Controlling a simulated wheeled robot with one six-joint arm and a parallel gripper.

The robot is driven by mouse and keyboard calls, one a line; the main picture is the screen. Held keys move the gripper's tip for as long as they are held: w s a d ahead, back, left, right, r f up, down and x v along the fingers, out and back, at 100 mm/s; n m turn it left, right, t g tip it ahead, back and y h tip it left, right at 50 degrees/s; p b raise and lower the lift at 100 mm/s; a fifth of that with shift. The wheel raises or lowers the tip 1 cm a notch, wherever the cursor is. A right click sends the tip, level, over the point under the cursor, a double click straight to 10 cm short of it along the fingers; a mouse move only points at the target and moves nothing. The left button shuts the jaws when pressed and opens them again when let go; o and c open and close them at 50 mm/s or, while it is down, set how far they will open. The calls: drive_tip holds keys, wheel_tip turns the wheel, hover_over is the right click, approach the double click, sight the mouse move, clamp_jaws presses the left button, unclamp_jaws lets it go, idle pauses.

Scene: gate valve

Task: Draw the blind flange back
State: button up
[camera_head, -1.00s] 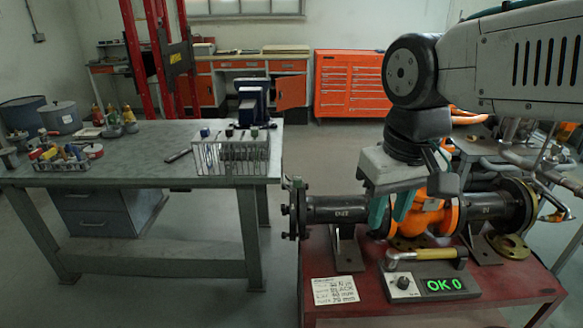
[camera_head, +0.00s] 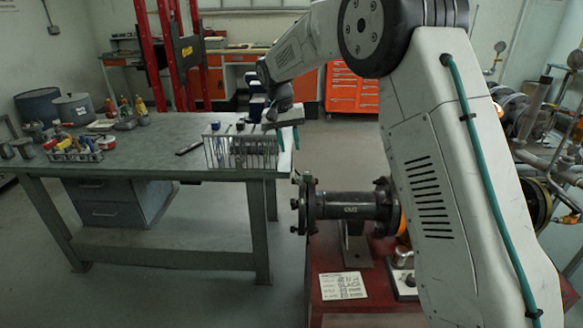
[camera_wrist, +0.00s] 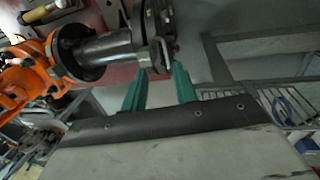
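The blind flange (camera_head: 303,206) is the dark disc with bolts at the left end of the black pipe spool (camera_head: 350,206). In the wrist view, the flanged end (camera_wrist: 170,35) of the pipe is at the top, just beyond my fingertips. My gripper (camera_head: 290,136) is in front of the bench's right edge, above the flange and apart from it. In the wrist view, my gripper's teal fingers (camera_wrist: 162,70) stand apart with nothing clearly held between them. The orange valve body (camera_wrist: 22,80) is at the left there; my arm mostly hides it in the head view.
The grey workbench (camera_head: 140,160) stands at left, with a wire rack (camera_head: 240,150) near its right end, close to my gripper. The red stand (camera_head: 325,270) carries the pipe and a label card (camera_head: 343,286). Open floor lies between bench and stand.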

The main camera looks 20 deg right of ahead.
wheel_tip(320, 180, down, 9)
drive_tip(key=d, duration=0.1)
drive_tip(key=shift+w, duration=0.45)
